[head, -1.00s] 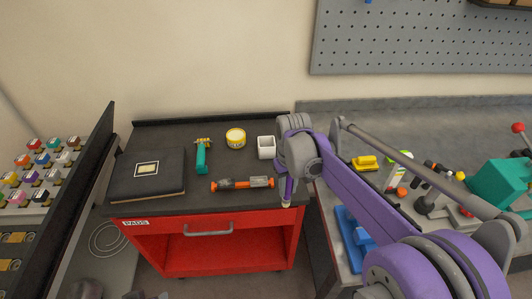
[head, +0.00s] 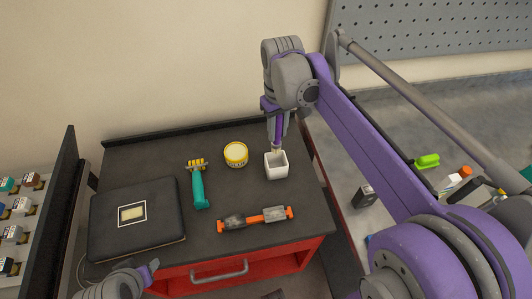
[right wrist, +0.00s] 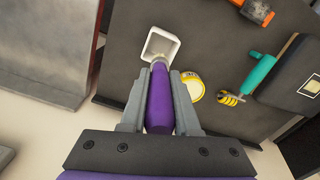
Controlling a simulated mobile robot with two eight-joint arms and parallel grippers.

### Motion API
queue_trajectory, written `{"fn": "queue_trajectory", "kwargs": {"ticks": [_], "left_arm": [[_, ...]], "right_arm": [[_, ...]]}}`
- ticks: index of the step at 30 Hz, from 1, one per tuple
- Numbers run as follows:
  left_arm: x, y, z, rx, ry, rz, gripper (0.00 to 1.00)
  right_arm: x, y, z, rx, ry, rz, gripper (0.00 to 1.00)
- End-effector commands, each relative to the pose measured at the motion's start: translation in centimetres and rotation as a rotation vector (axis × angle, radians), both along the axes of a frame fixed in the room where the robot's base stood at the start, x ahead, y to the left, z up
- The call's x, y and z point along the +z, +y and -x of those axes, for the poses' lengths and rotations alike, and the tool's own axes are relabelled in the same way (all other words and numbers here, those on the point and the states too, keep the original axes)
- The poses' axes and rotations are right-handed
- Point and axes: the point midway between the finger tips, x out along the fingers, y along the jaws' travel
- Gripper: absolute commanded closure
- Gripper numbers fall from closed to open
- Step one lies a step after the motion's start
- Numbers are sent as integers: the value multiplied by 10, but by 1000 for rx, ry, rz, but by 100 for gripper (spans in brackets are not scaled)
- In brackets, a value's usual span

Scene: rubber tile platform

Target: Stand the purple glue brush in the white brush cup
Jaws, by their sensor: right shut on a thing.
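The purple glue brush (right wrist: 160,100) is clamped between the two grey fingers of my right gripper (right wrist: 159,80). In the head view the brush (head: 278,132) hangs nearly upright, tip down, beneath the right gripper (head: 275,118). The white brush cup (head: 276,167) stands upright on the dark cart top, and it also shows in the right wrist view (right wrist: 174,44). The brush's pale tip overlaps the cup's rim nearest the wall; I cannot tell if it is inside or just above. My left gripper (head: 151,268) shows partly at the bottom left; its fingers are unclear.
On the cart lie a yellow-lidded tub (head: 236,154), a teal-handled tool (head: 199,188), an orange-and-grey tool (head: 256,219) and a black case (head: 136,220). The tub stands close left of the cup. A bench with several items is at the right.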

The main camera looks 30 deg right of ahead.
Motion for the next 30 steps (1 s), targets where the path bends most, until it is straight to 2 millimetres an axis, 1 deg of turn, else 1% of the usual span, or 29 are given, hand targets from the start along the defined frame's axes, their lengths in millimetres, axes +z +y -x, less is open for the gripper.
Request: {"fn": "queue_trajectory", "kwargs": {"ticks": [10,12,14,19,21,26,30], "left_arm": [[-1,0,0,0,1,0,50],[-1,0,1,0,1,0,50],[-2,0,1,0,1,0,50],[-4,0,2,0,3,0,50],[-5,0,2,0,3,0,50],[-6,0,2,0,4,0,50],[-7,0,2,0,4,0,50]], "right_arm": [[1,0,1,1,0,0,100],[-3,0,1,1,0,0,100],[-11,0,0,1,0,0,100],[-42,0,1,1,0,0,100],[-51,0,1,1,0,0,100],[-66,0,1,1,0,0,100],[-87,0,1,1,0,0,100]]}}
